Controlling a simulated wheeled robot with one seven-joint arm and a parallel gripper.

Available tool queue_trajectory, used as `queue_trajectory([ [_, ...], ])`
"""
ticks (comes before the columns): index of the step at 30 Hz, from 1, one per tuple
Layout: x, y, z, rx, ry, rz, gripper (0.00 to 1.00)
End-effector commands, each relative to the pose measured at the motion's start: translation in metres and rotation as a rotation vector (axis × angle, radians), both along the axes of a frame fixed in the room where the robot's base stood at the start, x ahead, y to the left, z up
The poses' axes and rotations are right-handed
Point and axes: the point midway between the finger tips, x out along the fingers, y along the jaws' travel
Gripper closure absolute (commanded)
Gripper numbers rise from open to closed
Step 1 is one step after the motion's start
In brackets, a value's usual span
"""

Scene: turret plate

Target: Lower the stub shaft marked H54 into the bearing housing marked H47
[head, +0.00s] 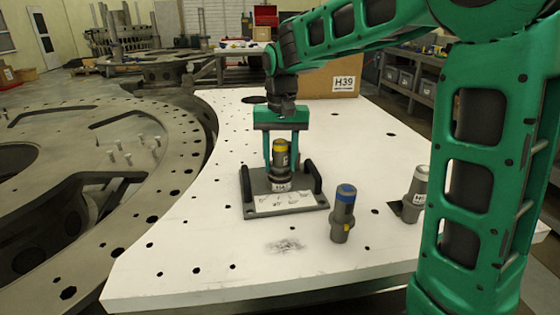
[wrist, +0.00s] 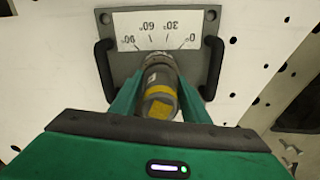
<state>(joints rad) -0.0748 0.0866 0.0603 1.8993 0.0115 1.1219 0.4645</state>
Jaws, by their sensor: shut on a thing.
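A grey stub shaft with a yellow band (head: 279,156) is between the fingers of my gripper (head: 281,163), which is shut on it. It stands about upright in the head view; its marking is too small to read. The shaft also shows in the wrist view (wrist: 159,92), yellow end nearest the camera. Directly below is the bearing housing on a dark base plate (head: 312,203) with two side handles and a white angle label, 0° to 90° in the wrist view (wrist: 158,27). A small tag at the housing is hard to read. The shaft hides the bore, so I cannot tell whether its lower end is inside.
A blue-topped shaft (head: 344,210) stands right of the base plate, and a pale-topped one (head: 415,193) farther right. A cardboard box marked H39 (head: 328,80) is at the back. The white plate (head: 180,250) has several holes and is clear at front left.

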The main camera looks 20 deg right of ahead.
Motion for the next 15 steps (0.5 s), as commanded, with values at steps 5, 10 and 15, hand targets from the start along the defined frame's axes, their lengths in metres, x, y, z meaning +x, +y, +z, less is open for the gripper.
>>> queue_trajectory([
  [5,-0.0035,0.0008,-0.0161,-0.003,0.037,0.003,0.99],
  [10,-0.0007,0.0013,-0.0180,-0.003,0.040,0.003,0.99],
  [15,0.0016,0.0014,-0.0201,-0.002,0.044,0.004,0.39],
])
